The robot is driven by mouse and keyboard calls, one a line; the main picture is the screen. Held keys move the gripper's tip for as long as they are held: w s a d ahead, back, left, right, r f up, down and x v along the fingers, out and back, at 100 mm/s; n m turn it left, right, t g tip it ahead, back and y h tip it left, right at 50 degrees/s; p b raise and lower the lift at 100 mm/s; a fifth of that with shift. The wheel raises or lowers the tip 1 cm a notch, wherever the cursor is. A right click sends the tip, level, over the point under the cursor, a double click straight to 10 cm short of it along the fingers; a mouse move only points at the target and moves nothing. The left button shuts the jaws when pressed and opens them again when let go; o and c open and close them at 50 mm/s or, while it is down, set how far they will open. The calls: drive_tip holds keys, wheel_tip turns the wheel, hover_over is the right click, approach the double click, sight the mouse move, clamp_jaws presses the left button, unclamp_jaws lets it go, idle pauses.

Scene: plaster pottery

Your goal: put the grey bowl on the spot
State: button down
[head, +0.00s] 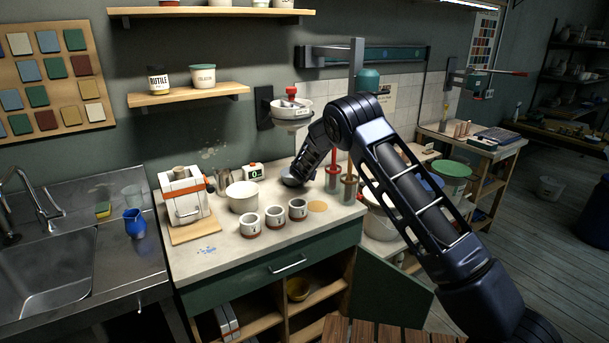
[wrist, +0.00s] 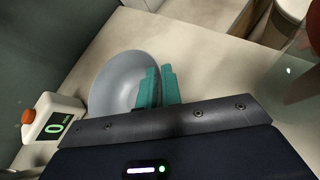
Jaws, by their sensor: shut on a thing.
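The grey bowl (head: 291,181) is at the back of the pale counter, partly hidden by my arm in the head view. In the wrist view the bowl (wrist: 113,78) shows its smooth, empty inside. My gripper (wrist: 158,87) has teal fingers shut on the bowl's rim, one finger inside and one outside. In the head view the fingertips are hidden by my arm. I cannot tell whether the bowl touches the counter. A round tan spot (head: 317,207) lies near the counter's front right, bare, in front of the bowl.
Three grey-and-brown cups (head: 273,217) stand in a row left of the spot. A white bucket (head: 242,196) and a small digital device (head: 252,172) are left of the bowl. Glass jars with red-handled tools (head: 348,188) stand close to its right.

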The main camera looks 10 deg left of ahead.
drive_tip(key=c, duration=1.6)
unclamp_jaws()
drive_tip(key=v, duration=1.2)
drive_tip(key=shift+r, duration=0.1)
